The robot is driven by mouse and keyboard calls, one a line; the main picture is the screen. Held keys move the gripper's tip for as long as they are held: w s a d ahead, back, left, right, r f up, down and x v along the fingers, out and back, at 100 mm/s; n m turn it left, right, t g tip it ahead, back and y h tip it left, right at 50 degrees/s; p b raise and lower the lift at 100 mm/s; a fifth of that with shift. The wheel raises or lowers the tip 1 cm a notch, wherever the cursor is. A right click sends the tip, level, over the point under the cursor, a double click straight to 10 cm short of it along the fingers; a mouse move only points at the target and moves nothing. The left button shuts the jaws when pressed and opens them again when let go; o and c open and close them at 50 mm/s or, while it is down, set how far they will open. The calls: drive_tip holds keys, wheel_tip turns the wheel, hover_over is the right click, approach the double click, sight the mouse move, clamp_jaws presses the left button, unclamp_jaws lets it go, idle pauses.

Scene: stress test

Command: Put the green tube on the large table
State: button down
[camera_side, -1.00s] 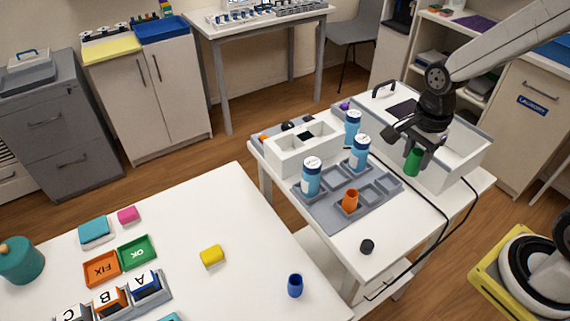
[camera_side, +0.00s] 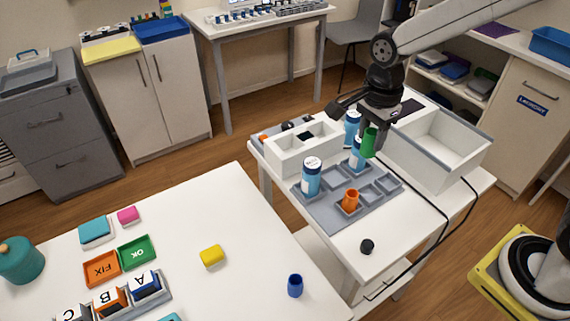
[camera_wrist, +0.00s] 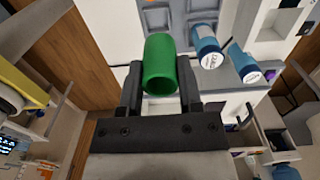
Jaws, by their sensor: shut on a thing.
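The green tube (camera_side: 369,143) is held upright in my gripper (camera_side: 371,128), above the small white table near the blue-and-white bottles. In the wrist view the green tube (camera_wrist: 160,65) sits between the two dark fingers of my gripper (camera_wrist: 160,85), its open end facing the camera. The large white table (camera_side: 215,205) fills the front left of the side view, apart from my gripper. On it are a yellow block (camera_side: 212,256), a dark blue cup (camera_side: 295,285), an orange FIX tray (camera_side: 102,269) and a green OK tray (camera_side: 138,252).
On the small table are a grey slotted tray (camera_side: 325,211) with an orange tube (camera_side: 350,200), several bottles (camera_side: 311,178), a white divided box (camera_side: 285,158) and a large white bin (camera_side: 440,150). A gap separates the two tables. The large table's middle has free room.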

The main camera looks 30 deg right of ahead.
drive_tip(key=w+a+f, duration=0.1)
drive_tip(key=w+a, duration=0.1)
drive_tip(key=a, duration=0.7)
drive_tip(key=w+a, duration=0.3)
drive_tip(key=a, duration=0.7)
wheel_tip(320, 180, down, 10)
drive_tip(key=shift+d+r, duration=0.25)
drive_tip(key=shift+d, duration=0.15)
drive_tip(key=w+a+f, duration=0.1)
drive_tip(key=w+f, duration=0.1)
drive_tip(key=w, duration=0.1)
drive_tip(key=w+a+f, duration=0.2)
drive_tip(key=w+f, duration=0.1)
drive_tip(key=w, duration=0.1)
drive_tip(key=w+a+f, duration=0.2)
drive_tip(key=w+f, duration=0.1)
drive_tip(key=w, duration=0.1)
drive_tip(key=shift+w+a+f, duration=0.15)
drive_tip(key=shift+f, duration=0.05)
drive_tip(key=shift+w+a+f, duration=0.2)
drive_tip(key=shift+w+f, duration=0.25)
drive_tip(key=shift+f, duration=0.1)
drive_tip(key=shift+f, duration=0.1)
